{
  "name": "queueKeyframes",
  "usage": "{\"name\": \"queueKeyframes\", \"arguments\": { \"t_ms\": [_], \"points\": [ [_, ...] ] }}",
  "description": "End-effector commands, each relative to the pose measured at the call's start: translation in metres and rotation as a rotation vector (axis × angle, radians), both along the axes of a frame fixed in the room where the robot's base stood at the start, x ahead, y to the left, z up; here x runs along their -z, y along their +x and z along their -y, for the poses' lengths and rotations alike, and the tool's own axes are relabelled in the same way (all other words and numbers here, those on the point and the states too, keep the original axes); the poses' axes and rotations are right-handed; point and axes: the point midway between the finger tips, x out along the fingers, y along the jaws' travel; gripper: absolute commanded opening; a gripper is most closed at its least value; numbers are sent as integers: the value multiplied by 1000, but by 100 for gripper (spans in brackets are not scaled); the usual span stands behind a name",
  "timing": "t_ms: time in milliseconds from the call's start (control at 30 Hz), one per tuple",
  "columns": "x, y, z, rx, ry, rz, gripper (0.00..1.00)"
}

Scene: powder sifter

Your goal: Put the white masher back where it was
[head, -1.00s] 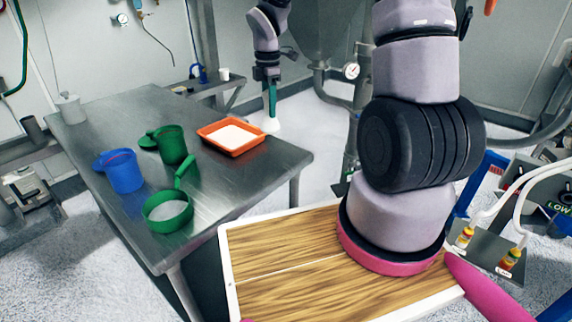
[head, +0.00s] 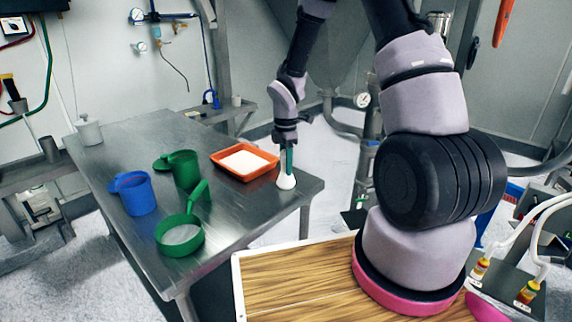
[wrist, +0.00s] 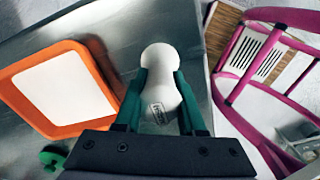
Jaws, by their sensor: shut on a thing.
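The white masher (head: 286,181) is at the right end of the steel table, near its far right corner in the head view. In the wrist view the masher (wrist: 158,58) has a rounded white end and a narrower body with small print. My gripper (head: 289,158) is shut on the masher, one green finger on each side of it in the wrist view (wrist: 161,76). The masher hangs upright under the gripper. I cannot tell whether its base touches the table top. The gripper hides its upper part.
The steel table (head: 125,140) carries an orange tray (head: 271,172) of white powder just left of the masher. A green sieve (head: 180,236), a green jug (head: 183,167), a blue jug (head: 136,193) and a white lidded pot (head: 88,130) stand further left. Bare steel lies between tray and sieve.

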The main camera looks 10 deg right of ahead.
Motion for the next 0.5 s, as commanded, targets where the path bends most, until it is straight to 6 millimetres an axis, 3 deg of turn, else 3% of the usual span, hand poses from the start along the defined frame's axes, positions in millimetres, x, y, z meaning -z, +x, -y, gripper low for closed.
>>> {"name": "queueKeyframes", "arguments": {
  "t_ms": [233,267,333,500],
  "points": [
    [2,0,0,0,0,0,0],
    [3,0,0,0,0,0,43],
    [2,0,0,0,0,0,69],
    [2,0,0,0,0,0,69]
  ]
}}
